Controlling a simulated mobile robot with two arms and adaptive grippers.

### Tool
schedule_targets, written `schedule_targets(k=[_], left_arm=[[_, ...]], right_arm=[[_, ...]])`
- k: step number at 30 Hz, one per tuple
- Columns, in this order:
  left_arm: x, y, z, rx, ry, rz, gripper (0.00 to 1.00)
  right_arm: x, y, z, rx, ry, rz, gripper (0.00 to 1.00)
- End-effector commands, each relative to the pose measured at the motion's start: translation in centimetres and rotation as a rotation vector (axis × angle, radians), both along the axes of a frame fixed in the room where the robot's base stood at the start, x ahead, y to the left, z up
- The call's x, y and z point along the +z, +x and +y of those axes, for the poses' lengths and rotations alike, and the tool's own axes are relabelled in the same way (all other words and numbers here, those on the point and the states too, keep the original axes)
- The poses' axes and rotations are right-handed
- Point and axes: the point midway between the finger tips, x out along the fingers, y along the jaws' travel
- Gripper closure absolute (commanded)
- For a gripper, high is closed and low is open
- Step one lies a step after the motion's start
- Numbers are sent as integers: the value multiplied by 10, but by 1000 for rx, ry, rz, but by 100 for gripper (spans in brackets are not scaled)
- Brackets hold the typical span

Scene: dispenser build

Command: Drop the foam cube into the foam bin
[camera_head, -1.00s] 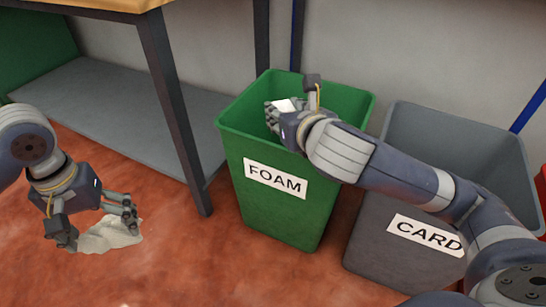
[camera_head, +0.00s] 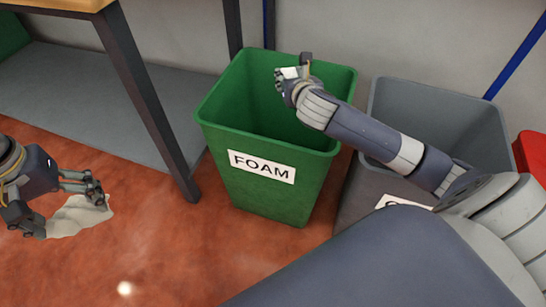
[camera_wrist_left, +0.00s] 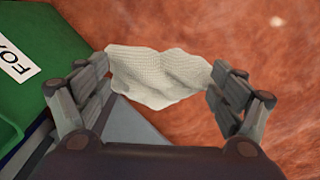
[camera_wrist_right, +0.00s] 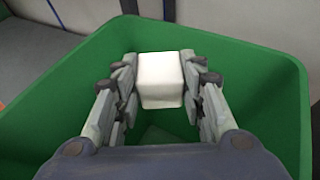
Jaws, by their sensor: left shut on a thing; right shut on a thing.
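The white foam cube (camera_wrist_right: 160,80) is between the fingers of my right gripper (camera_wrist_right: 162,88), which is shut on it. In the right wrist view the cube is over the open mouth of the green foam bin (camera_wrist_right: 50,120). In the head view my right gripper (camera_head: 288,82) is over the bin (camera_head: 262,195), labelled FOAM, and only part of the cube (camera_head: 290,72) shows. My left gripper (camera_head: 58,208) is at the left, shut on a crumpled whitish cloth-like piece (camera_head: 78,216). The left wrist view shows this piece (camera_wrist_left: 160,78) spanning between the fingertips.
A grey bin (camera_head: 440,110) with a partly covered label stands right of the foam bin. A red object (camera_head: 532,155) is at the right edge. A table with dark legs (camera_head: 150,95) and a grey lower shelf (camera_head: 60,85) stands at the left.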

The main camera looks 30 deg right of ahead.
Motion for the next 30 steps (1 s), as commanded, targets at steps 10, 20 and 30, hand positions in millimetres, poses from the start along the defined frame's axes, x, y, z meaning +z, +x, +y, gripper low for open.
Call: schedule_targets(k=[10,20,30], left_arm=[[-42,0,0,0,0,-1,32],[-45,0,0,0,0,-1,32],[-45,0,0,0,0,-1,32]], right_arm=[[-28,0,0,1,0,-2,70],[-29,0,0,1,0,-1,70],[-29,0,1,1,-1,-1,39]])
